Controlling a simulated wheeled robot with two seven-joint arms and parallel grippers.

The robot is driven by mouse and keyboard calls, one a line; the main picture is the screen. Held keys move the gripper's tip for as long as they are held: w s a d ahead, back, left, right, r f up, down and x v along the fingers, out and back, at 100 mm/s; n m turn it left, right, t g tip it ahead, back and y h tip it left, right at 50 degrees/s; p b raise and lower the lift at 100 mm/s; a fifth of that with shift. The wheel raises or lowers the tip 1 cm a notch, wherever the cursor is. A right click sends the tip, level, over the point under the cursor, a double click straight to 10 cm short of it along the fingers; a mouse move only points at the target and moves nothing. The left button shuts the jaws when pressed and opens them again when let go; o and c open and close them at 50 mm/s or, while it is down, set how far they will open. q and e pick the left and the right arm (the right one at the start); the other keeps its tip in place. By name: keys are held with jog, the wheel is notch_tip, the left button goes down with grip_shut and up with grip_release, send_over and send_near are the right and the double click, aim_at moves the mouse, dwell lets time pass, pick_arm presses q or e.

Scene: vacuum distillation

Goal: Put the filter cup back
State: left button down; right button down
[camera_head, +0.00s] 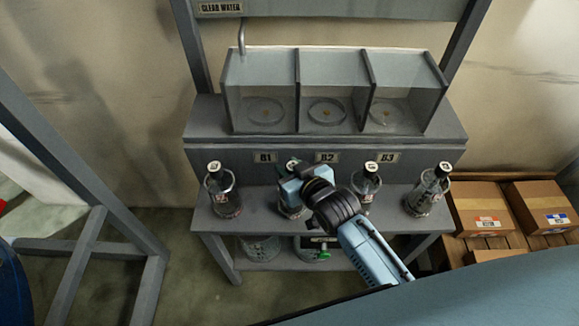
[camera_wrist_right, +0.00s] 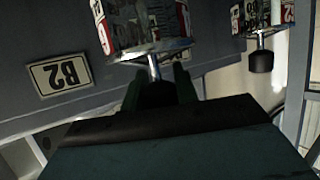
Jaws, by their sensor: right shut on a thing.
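My right gripper (camera_head: 292,182) reaches over the lower shelf and is shut on the dark knob of a labelled filter cup (camera_head: 290,207), the second from the left. The arm partly covers this cup. The right wrist view, which is upside down, shows the fingers (camera_wrist_right: 160,92) around the knob and the cup's metal stem and red-white label (camera_wrist_right: 140,25) beyond. I cannot tell whether the cup rests on the shelf or hangs just above it. Similar cups stand at the far left (camera_head: 223,190), right of my gripper (camera_head: 370,184) and far right (camera_head: 428,190). My left gripper is not in view.
The grey bench (camera_head: 230,146) carries three open compartments, each with a round recess, above plates B1 (camera_head: 265,157), B2 (camera_head: 327,157) and B3 (camera_head: 388,157). A water tap (camera_head: 241,38) hangs at the left compartment. Cardboard boxes (camera_head: 482,208) stand at right; a metal frame (camera_head: 80,240) stands at left.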

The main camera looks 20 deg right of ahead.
jog(key=c, duration=1.1)
grip_release()
jog(key=shift+f, duration=0.1)
jog(key=shift+r, duration=0.25)
jog(key=p+v, duration=0.1)
jog(key=v, duration=1.1)
jog(key=shift+p, duration=0.4)
